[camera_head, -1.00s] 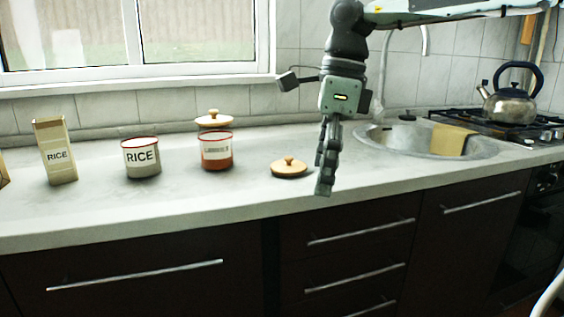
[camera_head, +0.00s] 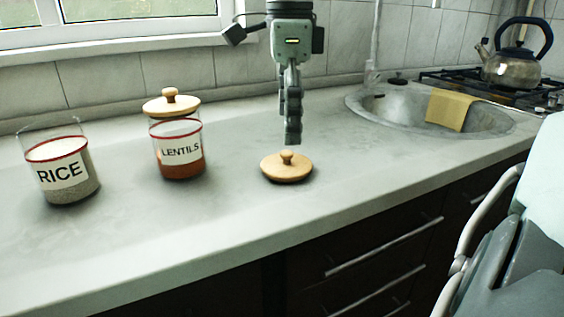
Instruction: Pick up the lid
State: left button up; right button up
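A round pale wooden lid (camera_head: 287,170) with a small knob lies flat on the counter, knob up, to the right of the jars. My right gripper (camera_head: 292,138) points down just above and slightly behind the knob in the picture. A small gap shows between the fingertips and the knob. The fingers are seen edge-on and overlap, so their opening is hidden. A similar wooden lid (camera_head: 171,104) sits at the top of the lentils jar (camera_head: 180,152). The rice jar (camera_head: 62,172) at the left has no lid on it. My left gripper is out of view.
The counter (camera_head: 215,220) is clear around the lid. A round sink (camera_head: 385,110) with a yellow cloth (camera_head: 448,110) lies to the right. A kettle (camera_head: 513,68) stands on the stove behind it. A pale grey-green shape fills the lower right.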

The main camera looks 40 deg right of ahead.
aim_at(287, 152)
notch_tip(287, 152, down, 6)
jog(key=shift+w+a+r, duration=0.1)
jog(key=c, duration=1.2)
